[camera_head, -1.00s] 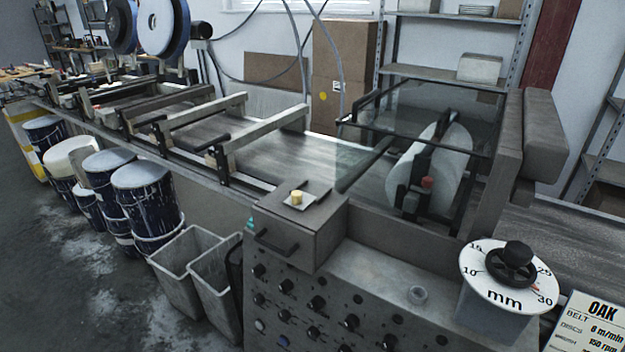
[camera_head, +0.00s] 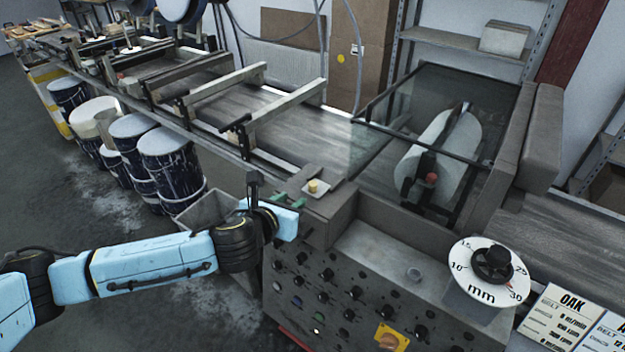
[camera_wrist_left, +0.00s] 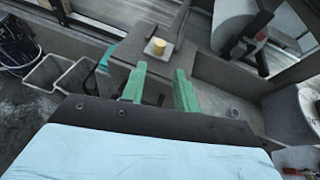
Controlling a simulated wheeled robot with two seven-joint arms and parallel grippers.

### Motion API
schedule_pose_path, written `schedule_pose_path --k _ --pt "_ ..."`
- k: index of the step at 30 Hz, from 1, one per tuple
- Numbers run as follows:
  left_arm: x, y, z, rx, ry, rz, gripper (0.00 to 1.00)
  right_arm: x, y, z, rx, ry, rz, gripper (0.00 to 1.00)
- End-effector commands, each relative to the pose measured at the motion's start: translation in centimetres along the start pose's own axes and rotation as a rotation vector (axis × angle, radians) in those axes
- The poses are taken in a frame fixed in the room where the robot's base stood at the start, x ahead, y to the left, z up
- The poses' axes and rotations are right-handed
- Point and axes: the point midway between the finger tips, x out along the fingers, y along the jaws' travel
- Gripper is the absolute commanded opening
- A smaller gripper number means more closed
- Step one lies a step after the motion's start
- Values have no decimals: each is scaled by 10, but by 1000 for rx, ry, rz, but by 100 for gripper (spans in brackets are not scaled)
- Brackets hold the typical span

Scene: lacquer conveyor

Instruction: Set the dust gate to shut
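No part in view is plainly labelled as the dust gate, so I cannot tell which part it is or its setting. A grey box (camera_head: 331,209) stands at the left end of the control panel. On its top is a small pale plate with a yellow knob (camera_head: 313,186), also seen in the left wrist view (camera_wrist_left: 155,46). My left gripper (camera_head: 284,200) is at the box's left side, and its two green fingers (camera_wrist_left: 159,88) are apart with nothing held between them. The arm hides the front handle of the box. My right gripper is not in view.
The control panel (camera_head: 345,290) carries several black knobs and a yellow-plated switch (camera_head: 387,338). A white mm dial (camera_head: 488,272) stands at its right. Glass guards the roller (camera_head: 440,150) behind the box. Grey bins (camera_wrist_left: 52,72) and drums (camera_head: 168,165) stand left.

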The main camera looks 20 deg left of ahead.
Motion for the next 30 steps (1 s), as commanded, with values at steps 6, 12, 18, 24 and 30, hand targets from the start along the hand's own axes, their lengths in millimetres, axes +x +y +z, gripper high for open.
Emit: schedule_pose_path --k 6,12,18,24,30 --pt "21 0 1 15 -2 -1 30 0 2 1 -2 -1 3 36" --pt "54 -1 1 11 -1 -1 30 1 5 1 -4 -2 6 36" --pt "86 0 1 12 -2 -1 30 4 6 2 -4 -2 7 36" --pt "113 0 1 10 -2 -1 30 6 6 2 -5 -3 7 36" --pt "128 0 1 11 -1 -1 30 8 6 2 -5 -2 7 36"
